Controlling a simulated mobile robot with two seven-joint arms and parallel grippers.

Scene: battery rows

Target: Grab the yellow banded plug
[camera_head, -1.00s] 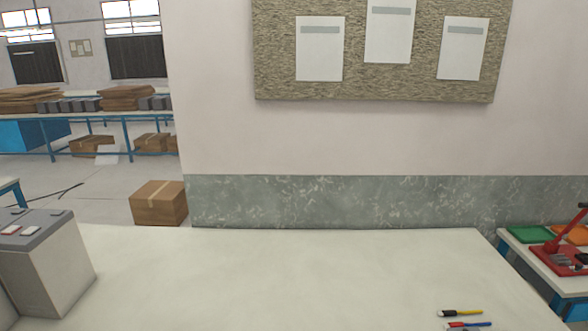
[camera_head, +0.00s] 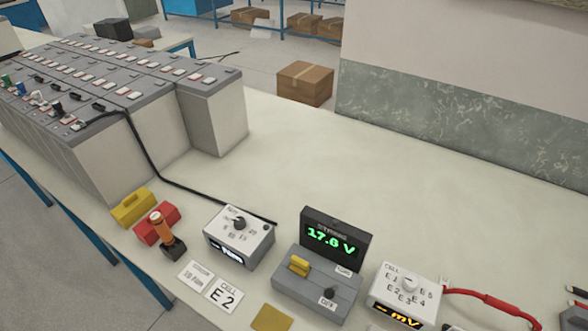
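Neither of my grippers shows in the head view. I cannot make out a plug with a clear yellow band. Several small plugs or caps sit on top of the battery rows (camera_head: 130,85) at the left; a green one (camera_head: 6,79), a blue one (camera_head: 20,89) and black ones (camera_head: 57,108) show, too small for bands to be told. A yellow piece (camera_head: 299,265) sits on the grey meter box (camera_head: 318,288), beside a black knob; I cannot tell whether it is a plug. A black cable (camera_head: 150,165) runs from the batteries to near the dial box (camera_head: 238,236).
A yellow block (camera_head: 131,209), a red block (camera_head: 157,222) and an orange-handled tool (camera_head: 161,230) stand at the front left. A CELL selector box (camera_head: 405,289) and a red cable (camera_head: 495,299) are at the right.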

